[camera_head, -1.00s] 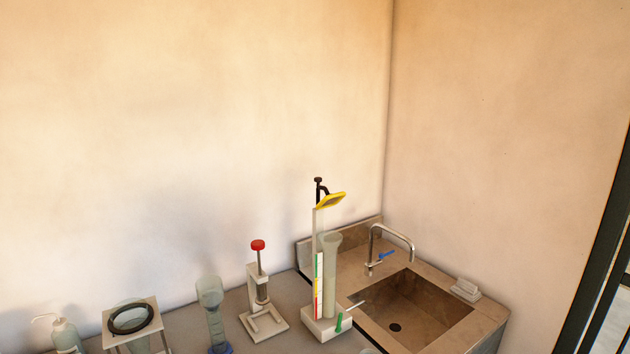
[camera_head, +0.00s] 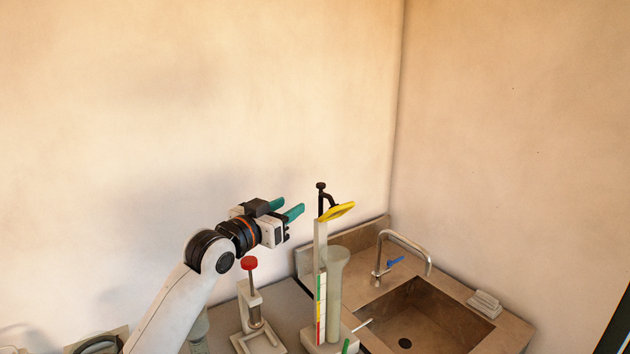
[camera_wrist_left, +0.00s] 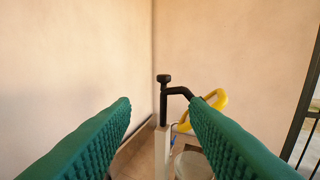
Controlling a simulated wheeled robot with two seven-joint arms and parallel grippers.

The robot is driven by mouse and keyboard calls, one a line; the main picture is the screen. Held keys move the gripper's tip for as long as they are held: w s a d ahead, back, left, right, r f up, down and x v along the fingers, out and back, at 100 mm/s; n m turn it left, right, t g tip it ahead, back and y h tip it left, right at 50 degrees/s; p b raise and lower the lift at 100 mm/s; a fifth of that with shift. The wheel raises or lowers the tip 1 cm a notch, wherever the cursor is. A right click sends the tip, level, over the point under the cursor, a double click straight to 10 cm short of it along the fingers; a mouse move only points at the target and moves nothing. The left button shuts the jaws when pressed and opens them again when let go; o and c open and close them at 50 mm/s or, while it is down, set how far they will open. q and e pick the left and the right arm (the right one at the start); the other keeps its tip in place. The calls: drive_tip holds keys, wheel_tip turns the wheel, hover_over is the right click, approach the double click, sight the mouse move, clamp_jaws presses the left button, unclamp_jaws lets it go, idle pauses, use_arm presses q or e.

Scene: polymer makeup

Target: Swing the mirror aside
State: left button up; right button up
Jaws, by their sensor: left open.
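The mirror (camera_head: 337,212) has a yellow frame and sits on a black bent arm with a knob (camera_head: 320,186), at the top of a white post (camera_head: 320,235). My left gripper (camera_head: 293,207) has green fingers, is open and empty, and is to the left of the post top, apart from it in the head view. In the left wrist view the black knob and arm (camera_wrist_left: 164,80) show between the fingers, ahead of them. The yellow mirror frame (camera_wrist_left: 219,98) shows there beside the right finger, which partly hides it. My right gripper is not in view.
A clear cylinder (camera_head: 336,290) stands beside the post on the same base. A stand with a red knob (camera_head: 249,263) is below my left arm. A sink (camera_head: 430,315) with a tap (camera_head: 405,242) lies to the right.

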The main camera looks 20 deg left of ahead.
sight(318, 187)
use_arm(q)
drive_tip(key=p+x, duration=0.1)
drive_tip(key=x, duration=0.1)
drive_tip(key=r+p+x, duration=0.1)
drive_tip(key=x, duration=0.2)
drive_tip(key=p+x, duration=0.1)
drive_tip(key=x, duration=0.2)
drive_tip(key=shift+s+d+r, duration=0.1)
drive_tip(key=shift+d+r, duration=0.05)
drive_tip(key=shift+d, duration=0.15)
drive_tip(key=x, duration=0.2)
drive_tip(key=shift+w+d+p, duration=0.1)
drive_tip(key=shift+w+p, duration=0.15)
drive_tip(key=shift+p, duration=0.05)
drive_tip(key=shift+w+d, duration=0.1)
drive_tip(key=shift+w, duration=0.15)
drive_tip(key=c, duration=0.9)
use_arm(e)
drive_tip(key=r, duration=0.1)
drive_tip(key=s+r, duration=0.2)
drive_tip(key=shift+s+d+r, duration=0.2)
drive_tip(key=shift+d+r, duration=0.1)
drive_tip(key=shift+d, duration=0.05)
